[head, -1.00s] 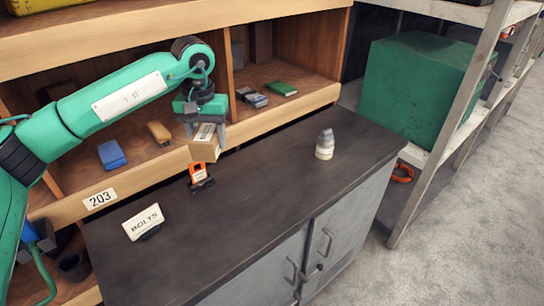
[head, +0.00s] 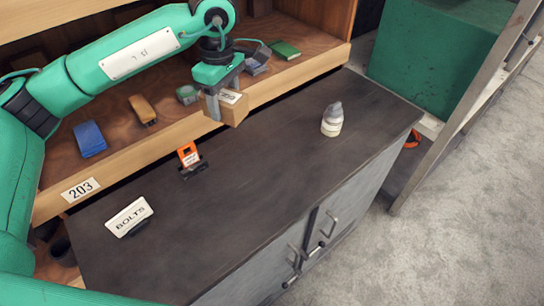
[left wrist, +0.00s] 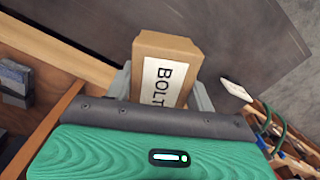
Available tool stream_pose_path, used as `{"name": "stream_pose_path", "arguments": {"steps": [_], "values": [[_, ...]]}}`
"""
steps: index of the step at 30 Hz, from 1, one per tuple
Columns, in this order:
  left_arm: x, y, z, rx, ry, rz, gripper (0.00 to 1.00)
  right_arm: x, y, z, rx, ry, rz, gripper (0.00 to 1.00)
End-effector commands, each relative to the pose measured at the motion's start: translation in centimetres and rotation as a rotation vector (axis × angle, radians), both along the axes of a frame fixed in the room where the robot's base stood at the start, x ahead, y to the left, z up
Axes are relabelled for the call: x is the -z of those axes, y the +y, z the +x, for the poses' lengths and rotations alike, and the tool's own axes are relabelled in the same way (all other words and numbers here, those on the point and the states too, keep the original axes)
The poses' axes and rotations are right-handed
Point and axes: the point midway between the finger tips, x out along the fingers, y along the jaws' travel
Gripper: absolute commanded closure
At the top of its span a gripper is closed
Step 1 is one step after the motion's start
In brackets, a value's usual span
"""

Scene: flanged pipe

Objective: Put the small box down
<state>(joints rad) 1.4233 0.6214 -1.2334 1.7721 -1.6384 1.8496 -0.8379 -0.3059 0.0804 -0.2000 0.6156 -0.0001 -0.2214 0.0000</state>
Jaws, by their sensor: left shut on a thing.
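The small box (head: 236,110) is brown cardboard with a white label. My left gripper (head: 226,104) is shut on it and holds it above the back edge of the dark worktop (head: 250,190), near the shelf front. In the left wrist view the box (left wrist: 165,62) sits between the two grey fingers, and its label reads "BOLT", with the rest hidden by the gripper. I cannot tell the exact gap between the box and the worktop. My right gripper is not in view.
On the worktop stand a white "BOLTS" sign (head: 130,217), an orange and black item (head: 190,160) and a pale bottle with a grey top (head: 332,120). The worktop's middle is clear. A blue block (head: 89,139) and other small items lie on the wooden shelf. A green crate (head: 440,50) stands at right.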

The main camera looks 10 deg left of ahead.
Motion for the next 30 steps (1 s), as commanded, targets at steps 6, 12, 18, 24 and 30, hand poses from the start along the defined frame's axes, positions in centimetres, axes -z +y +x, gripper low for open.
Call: {"name": "stream_pose_path", "arguments": {"steps": [6, 12, 18, 24, 30], "values": [[0.1, -1.3, -1.4, -0.287, -0.002, 0.002, 0.77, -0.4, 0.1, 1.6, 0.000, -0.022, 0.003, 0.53], [0.1, -2.3, -2.7, -0.558, -0.005, 0.004, 0.77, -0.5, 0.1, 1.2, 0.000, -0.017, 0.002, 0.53], [0.2, -3.3, -4.0, -0.829, -0.008, 0.005, 0.77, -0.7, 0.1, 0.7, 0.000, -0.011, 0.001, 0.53], [0.2, -4.2, -5.3, -1.101, -0.010, 0.003, 0.77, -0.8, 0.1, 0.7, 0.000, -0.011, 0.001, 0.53], [0.3, -5.0, -6.5, -1.352, -0.011, 0.001, 0.77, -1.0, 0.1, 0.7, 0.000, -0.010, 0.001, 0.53]]}}
